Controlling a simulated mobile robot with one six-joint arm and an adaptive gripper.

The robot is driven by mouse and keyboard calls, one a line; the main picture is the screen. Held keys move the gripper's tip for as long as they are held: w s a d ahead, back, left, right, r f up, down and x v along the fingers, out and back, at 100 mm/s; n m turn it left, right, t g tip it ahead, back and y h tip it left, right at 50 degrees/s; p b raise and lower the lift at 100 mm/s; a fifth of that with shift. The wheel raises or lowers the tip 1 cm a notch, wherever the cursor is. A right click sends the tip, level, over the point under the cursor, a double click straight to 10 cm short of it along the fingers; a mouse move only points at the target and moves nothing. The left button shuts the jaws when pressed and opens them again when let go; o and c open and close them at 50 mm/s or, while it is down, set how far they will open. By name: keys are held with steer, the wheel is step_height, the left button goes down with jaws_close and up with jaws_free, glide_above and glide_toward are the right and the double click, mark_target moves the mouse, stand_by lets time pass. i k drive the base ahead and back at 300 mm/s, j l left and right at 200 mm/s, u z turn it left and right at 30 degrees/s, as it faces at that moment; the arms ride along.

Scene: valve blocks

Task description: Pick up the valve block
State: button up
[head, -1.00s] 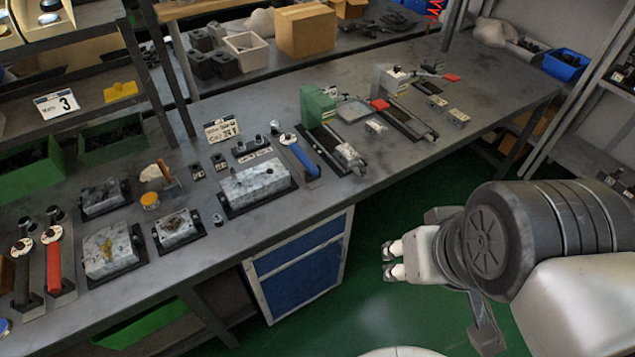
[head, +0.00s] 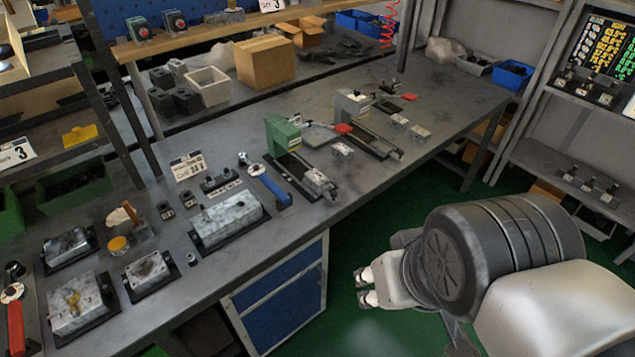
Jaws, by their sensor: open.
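Several grey metal blocks that could be valve blocks lie on the workbench (head: 345,205); I cannot tell which one is meant. A long block (head: 229,217) sits on a black base near the middle front. Three more blocks are at the left: one at the front (head: 75,305), a smaller one (head: 149,272) and one behind (head: 68,247). Small metal blocks (head: 342,151) lie farther right, and one (head: 319,181) is at the end of the green-headed fixture. My gripper (head: 364,287) is open and empty, out over the green floor in front of the bench, apart from all blocks.
A green-headed fixture (head: 283,137) and a grey one (head: 352,104) stand on the bench. A blue-handled tool (head: 274,187) lies beside the long block. A cardboard box (head: 265,62) and white bin (head: 208,86) stand behind.

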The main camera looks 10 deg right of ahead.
mark_target(316, 180)
steer(key=i+l, duration=0.2)
steer(key=i, duration=0.4)
steer(key=i+l+z, duration=0.15)
steer(key=i, duration=0.45)
